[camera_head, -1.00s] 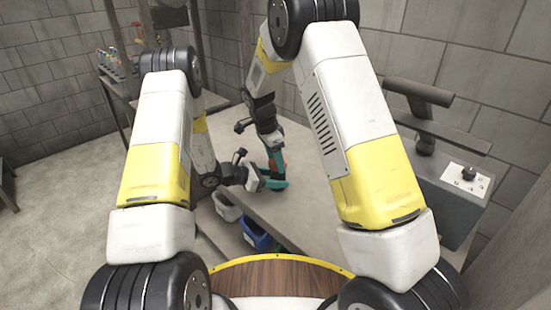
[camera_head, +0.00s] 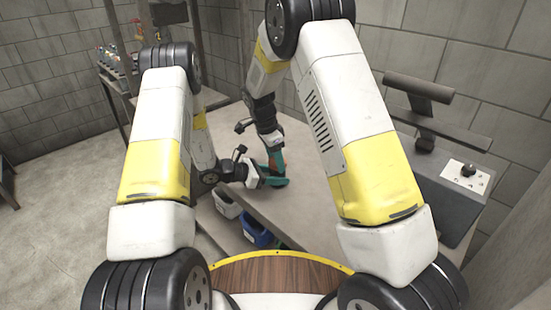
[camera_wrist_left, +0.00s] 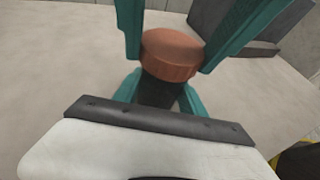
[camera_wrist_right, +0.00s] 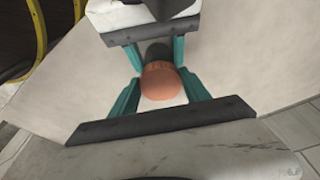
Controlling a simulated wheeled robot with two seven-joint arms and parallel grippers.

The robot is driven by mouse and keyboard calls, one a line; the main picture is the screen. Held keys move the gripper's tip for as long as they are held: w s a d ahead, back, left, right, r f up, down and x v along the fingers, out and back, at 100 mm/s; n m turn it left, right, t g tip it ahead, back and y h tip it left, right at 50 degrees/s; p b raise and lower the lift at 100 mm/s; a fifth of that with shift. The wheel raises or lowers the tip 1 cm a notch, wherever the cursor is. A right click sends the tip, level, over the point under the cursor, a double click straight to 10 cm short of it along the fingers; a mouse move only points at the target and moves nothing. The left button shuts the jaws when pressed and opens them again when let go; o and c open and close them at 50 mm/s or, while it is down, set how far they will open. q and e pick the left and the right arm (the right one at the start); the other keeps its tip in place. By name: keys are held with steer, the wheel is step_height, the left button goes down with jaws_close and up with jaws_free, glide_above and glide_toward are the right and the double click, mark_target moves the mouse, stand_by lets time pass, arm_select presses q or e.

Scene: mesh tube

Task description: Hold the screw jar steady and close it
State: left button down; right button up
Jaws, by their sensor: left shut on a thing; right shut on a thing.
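The screw jar has a dark body (camera_wrist_left: 158,92) and a ribbed orange lid (camera_wrist_left: 172,52), and it stands upright on the table. The lid sits on top of the body; I cannot tell how tightly it is threaded. My left gripper (camera_head: 274,183) comes in low from the left, shut on the jar body with its teal fingers on either side. My right gripper (camera_head: 275,162) points down from above, shut on the lid; its fingers flank the lid in both wrist views. In the head view the grippers mostly hide the jar.
The grey table (camera_head: 310,215) is bare around the jar. A dark fixture with a white control panel (camera_head: 466,178) is at the right. A shelf with small items (camera_head: 115,60) is at the back left.

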steer(key=m+g, duration=0.1)
steer(key=m, duration=0.3)
steer(key=shift+w, duration=0.2)
steer(key=m, duration=0.2)
steer(key=m+g, duration=0.1)
steer(key=m, duration=0.3)
steer(key=shift+w+m, duration=0.25)
steer(key=shift+m, duration=0.05)
steer(key=m, duration=0.2)
steer(key=m+g, duration=0.1)
steer(key=m, duration=0.1)
steer(key=m+y, duration=0.1)
steer(key=m, duration=0.1)
steer(key=shift+w+d, duration=0.1)
steer(key=shift+d, duration=0.15)
steer(key=m+y, duration=0.1)
steer(key=m, duration=0.5)
steer(key=shift+d+g, duration=0.1)
steer(key=shift+g, duration=0.3)
steer(key=o, duration=1.3)
steer(key=shift+r, duration=0.1)
